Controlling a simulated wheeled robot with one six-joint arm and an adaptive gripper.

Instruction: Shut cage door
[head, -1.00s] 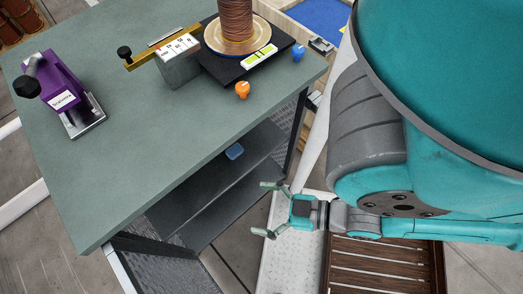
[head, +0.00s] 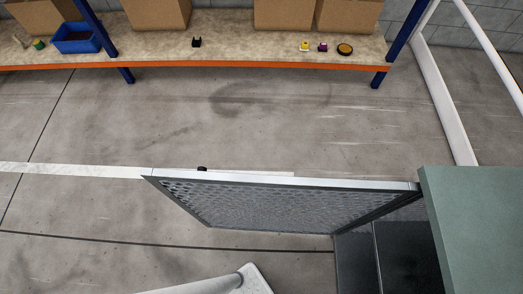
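The cage door (head: 280,205) is a grey mesh panel in a metal frame, seen from above in the head view. It stands open, swung out to the left from the green-topped bench (head: 480,225) at the right. Its right end meets the bench's frame near the front corner. A small black knob (head: 202,169) sits on its top edge toward the left, free end. Dark shelf space (head: 378,262) shows below the bench top. My gripper is not in this view.
A shelf with an orange edge (head: 225,57) runs along the back, holding cardboard boxes (head: 284,14), a blue bin (head: 76,38) and small items. A white rail (head: 442,95) stands at the right. Bare concrete floor (head: 250,110) lies between door and shelf.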

